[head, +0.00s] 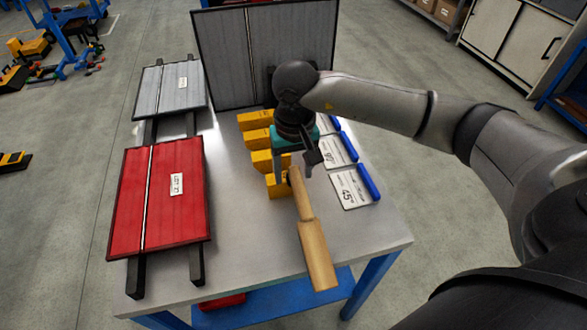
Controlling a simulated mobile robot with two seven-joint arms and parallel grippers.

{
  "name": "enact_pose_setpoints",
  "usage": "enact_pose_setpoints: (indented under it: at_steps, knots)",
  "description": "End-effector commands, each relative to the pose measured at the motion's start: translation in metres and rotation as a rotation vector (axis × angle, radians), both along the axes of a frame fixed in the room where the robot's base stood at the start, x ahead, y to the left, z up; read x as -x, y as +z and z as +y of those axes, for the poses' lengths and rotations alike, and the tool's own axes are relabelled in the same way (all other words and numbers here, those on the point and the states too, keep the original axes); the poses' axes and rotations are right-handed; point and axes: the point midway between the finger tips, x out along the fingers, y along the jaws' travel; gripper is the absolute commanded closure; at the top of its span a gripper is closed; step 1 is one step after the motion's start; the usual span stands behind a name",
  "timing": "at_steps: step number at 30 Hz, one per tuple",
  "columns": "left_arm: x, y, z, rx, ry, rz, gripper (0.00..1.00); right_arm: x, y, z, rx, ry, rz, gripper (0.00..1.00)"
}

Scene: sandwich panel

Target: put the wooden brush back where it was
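The wooden brush (313,242) is a light-brown piece with a narrow neck and a wide, flat end. Its narrow end is at my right gripper (294,168), between the fingers. The brush slants toward the camera, and its wide end reaches past the table's front edge, so it appears held above the tabletop. The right gripper appears shut on the narrow end, though the contact is partly hidden. My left gripper is not in view.
Several yellow blocks (257,138) stand in a row by the gripper. White cards with blue parts (350,189) lie to the right. A red panel (160,205) and a grey panel (172,88) lie on dark rails at left. A large grey panel (222,60) stands behind. The front tabletop (240,255) is clear.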

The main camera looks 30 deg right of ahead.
Motion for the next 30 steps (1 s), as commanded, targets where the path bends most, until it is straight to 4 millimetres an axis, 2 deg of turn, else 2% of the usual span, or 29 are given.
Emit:
enact_pose_setpoints:
  at_steps: [7, 12, 24, 30]
  knots:
    - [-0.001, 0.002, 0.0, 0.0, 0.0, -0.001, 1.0, 0.0, 0.001, 0.0, 0.0, 0.0, 0.001, 0.36]
    - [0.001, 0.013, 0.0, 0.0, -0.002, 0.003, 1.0, 0.001, 0.012, 0.0, 0.0, 0.0, 0.002, 0.36]
    - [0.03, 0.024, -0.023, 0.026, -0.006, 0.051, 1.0, 0.004, 0.101, 0.001, 0.001, 0.0, -0.004, 0.36]
    - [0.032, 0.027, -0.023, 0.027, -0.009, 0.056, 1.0, 0.006, 0.123, 0.001, -0.001, 0.0, 0.0, 0.36]
